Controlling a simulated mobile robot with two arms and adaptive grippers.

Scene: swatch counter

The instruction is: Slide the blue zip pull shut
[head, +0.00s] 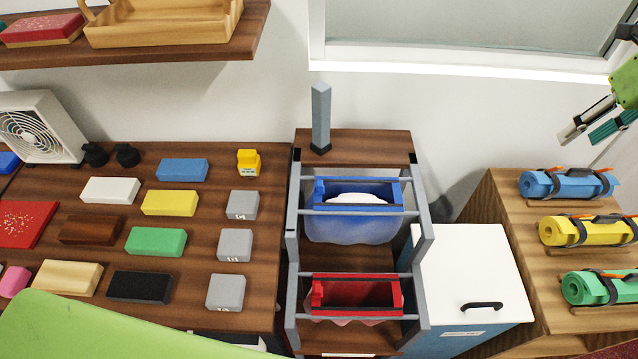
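A blue bag (345,229) hangs in the upper part of a grey-railed rack. Its blue-rimmed mouth is open and something white (356,198) shows inside. A small raised blue block, which looks like the blue zip pull (319,191), sits at the left end of the rim. My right gripper (583,138) is at the upper right, high above the rolls and well away from the blue bag. Its two fingers are apart with nothing between them. My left gripper is out of view.
A red bag (352,318) with a red pull (316,293) hangs in front of the blue one. A grey post (321,117) stands behind the rack. A white-lidded bin (470,265) and strapped rolls (565,184) are right. Several coloured blocks (169,203) lie left.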

